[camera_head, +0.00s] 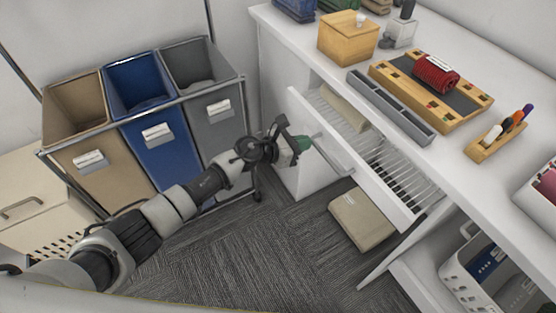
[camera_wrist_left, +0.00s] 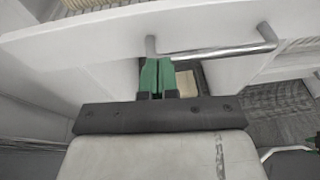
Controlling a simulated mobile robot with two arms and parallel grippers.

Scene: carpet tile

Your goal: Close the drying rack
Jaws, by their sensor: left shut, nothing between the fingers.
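The drying rack (camera_head: 388,177) is a white pull-out drawer with thin bars, standing out from the white counter unit in the head view. A folded beige cloth (camera_head: 343,107) lies at its far left end. Its front panel carries a silver bar handle (camera_head: 333,156), which also shows in the left wrist view (camera_wrist_left: 222,51). My left gripper (camera_head: 308,142) has green fingers, shut and empty, close to the left end of the handle. In the left wrist view the fingertips (camera_wrist_left: 157,62) are just below the handle's left post; I cannot tell whether they touch.
A beige folded item (camera_head: 362,218) lies on the carpet below the rack. Three laundry bins (camera_head: 155,130) in a metal frame stand at left. The countertop holds a wooden box (camera_head: 347,42) and a board (camera_head: 455,97). A white basket (camera_head: 456,284) is at lower right.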

